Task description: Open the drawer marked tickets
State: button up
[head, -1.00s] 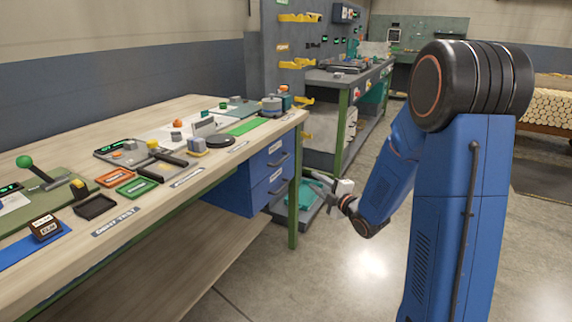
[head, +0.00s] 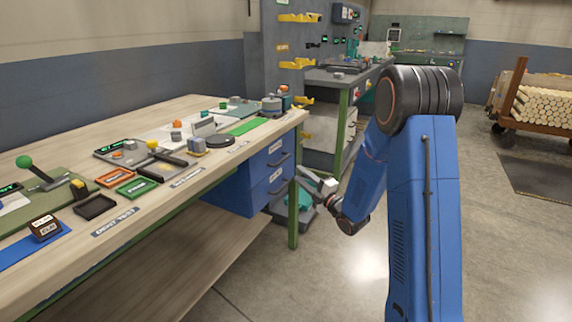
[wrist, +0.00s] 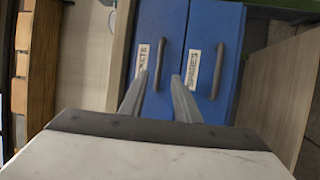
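The blue drawer unit (head: 238,190) hangs under the right end of the bench, with two shut drawers. In the wrist view, the left drawer (wrist: 172,18) has a label (wrist: 142,60) partly covered by a finger; its visible letters look like the end of "tickets". Its dark bar handle (wrist: 160,52) lines up between my fingertips. The right drawer (wrist: 228,30) has its own label (wrist: 193,68) and handle (wrist: 217,70). My gripper (wrist: 160,77) is open and empty, facing the drawer fronts. In the head view my gripper (head: 301,176) is just right of the drawers; contact with the handle cannot be told.
A green bench leg (head: 293,215) stands close beside my gripper. The bench top (head: 150,205) above holds trays, a lever and small parts. A second workbench (head: 345,80) stands behind. The floor to the right is open, with a log cart (head: 540,105) farther back.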

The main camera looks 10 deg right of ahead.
jog(key=x, duration=1)
grip_shut()
